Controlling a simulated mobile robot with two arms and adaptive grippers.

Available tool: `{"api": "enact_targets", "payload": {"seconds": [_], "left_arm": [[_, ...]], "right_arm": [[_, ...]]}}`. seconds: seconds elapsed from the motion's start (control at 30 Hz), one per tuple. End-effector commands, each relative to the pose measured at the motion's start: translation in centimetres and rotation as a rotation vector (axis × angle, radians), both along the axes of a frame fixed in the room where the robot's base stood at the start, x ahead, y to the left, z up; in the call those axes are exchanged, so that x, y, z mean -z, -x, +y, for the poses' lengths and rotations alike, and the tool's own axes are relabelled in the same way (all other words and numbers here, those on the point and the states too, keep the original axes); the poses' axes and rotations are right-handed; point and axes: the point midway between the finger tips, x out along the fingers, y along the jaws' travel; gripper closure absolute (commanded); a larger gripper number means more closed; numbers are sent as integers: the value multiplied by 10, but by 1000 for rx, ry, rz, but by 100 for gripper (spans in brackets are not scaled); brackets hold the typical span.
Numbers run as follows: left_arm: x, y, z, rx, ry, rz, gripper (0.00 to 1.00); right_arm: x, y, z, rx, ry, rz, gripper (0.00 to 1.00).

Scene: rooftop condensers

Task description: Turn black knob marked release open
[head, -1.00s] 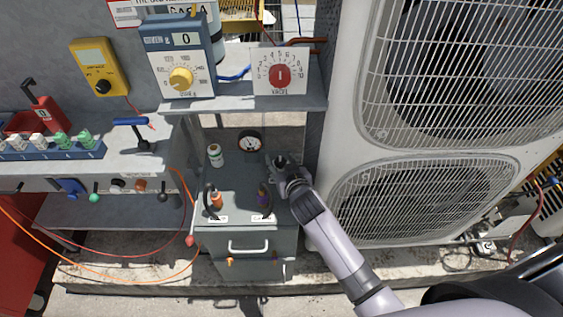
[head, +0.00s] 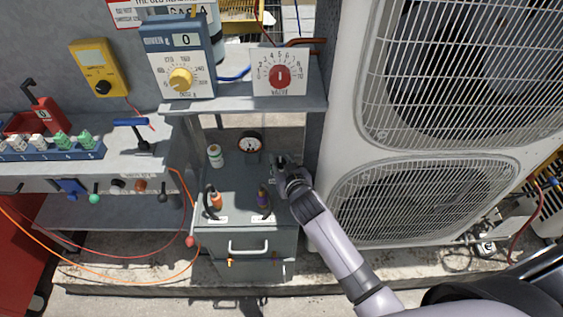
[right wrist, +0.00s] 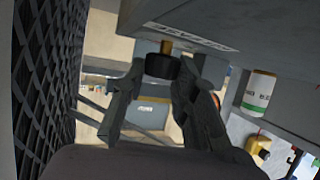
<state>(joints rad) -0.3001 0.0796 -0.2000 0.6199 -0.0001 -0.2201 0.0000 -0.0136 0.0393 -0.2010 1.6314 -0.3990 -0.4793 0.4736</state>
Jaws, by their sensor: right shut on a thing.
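The black knob (right wrist: 162,66) sits on a short brass stem under a grey panel edge in the right wrist view. A white label (right wrist: 190,38) beside it shows partly, its letters upside down and hard to read. My right gripper (right wrist: 160,78) has one finger on each side of the knob and is shut on it. In the head view my right gripper (head: 281,163) is at the back right of the grey cabinet top, below the shelf. My left gripper is not in view.
A round gauge (head: 249,143) and a white bottle (head: 214,155) stand left of the gripper. Orange (head: 216,201) and purple (head: 263,198) fittings stand in front. The shelf (head: 240,104) overhangs, and the large condenser unit (head: 343,150) stands close on the right.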

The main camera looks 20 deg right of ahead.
Motion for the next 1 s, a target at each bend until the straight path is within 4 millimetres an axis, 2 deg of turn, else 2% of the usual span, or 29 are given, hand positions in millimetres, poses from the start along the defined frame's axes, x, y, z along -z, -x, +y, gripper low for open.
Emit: {"api": "enact_targets", "payload": {"seconds": [0.13, 0.4, 0.77, 0.8, 1.0], "left_arm": [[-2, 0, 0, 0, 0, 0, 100], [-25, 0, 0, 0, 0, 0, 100], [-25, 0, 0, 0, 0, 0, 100], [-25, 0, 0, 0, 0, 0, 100], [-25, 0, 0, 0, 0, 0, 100]], "right_arm": [[-1, 0, 0, -8, 1, 0, 100], [-4, -1, -1, -117, 5, -1, 100], [-1, -1, -1, -135, 0, -3, 100], [-1, -1, -1, -135, 0, -3, 72], [-1, -1, -1, -134, 0, -2, 59]]}}
